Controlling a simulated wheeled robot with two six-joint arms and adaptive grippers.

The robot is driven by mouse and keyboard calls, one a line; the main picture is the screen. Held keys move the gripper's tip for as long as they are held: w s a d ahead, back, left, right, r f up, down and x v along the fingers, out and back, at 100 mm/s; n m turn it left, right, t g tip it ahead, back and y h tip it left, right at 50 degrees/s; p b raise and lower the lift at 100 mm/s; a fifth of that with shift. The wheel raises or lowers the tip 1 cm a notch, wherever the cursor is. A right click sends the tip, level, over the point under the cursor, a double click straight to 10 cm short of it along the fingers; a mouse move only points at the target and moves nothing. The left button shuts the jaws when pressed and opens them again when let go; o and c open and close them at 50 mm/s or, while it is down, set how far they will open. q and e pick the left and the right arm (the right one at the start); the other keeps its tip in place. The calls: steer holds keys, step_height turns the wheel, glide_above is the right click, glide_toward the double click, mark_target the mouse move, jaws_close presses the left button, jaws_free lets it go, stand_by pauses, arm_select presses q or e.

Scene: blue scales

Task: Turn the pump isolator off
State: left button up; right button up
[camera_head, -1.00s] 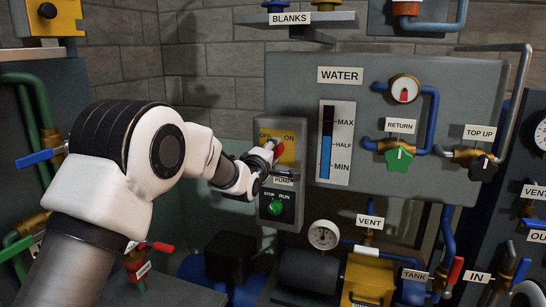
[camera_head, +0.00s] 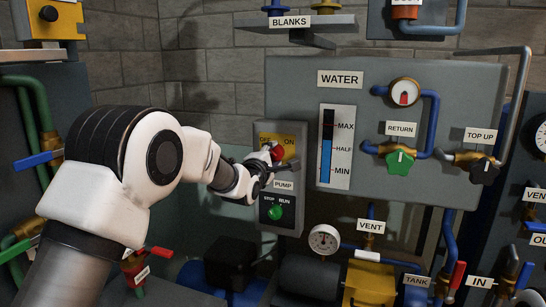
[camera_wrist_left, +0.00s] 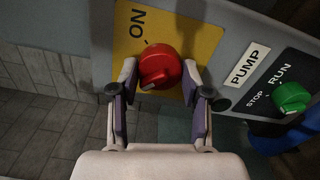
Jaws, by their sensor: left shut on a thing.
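The pump isolator is a red rotary knob (camera_head: 277,152) on a yellow plate lettered OFF and ON, above the PUMP label. My left gripper (camera_head: 268,163) is at the knob in the head view and partly covers it. In the left wrist view, its fingers (camera_wrist_left: 160,78) are shut on the red knob (camera_wrist_left: 160,66), one on each side. The knob's white mark shows at its lower left there, turned away from the word ON. The OFF word is hidden in that view. My right gripper is not in view.
Below the isolator is a green STOP/RUN knob (camera_head: 275,213), also close to the right finger in the wrist view (camera_wrist_left: 291,97). The water gauge (camera_head: 327,160) stands to the right. A pressure gauge (camera_head: 324,240) and pump pipework lie below.

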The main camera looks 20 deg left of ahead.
arm_select(q)
steer(key=shift+f, duration=0.1)
steer(key=o, duration=1.1)
steer(key=shift+o, duration=0.2)
steer(key=s, duration=1.2)
steer(key=shift+a, duration=0.25)
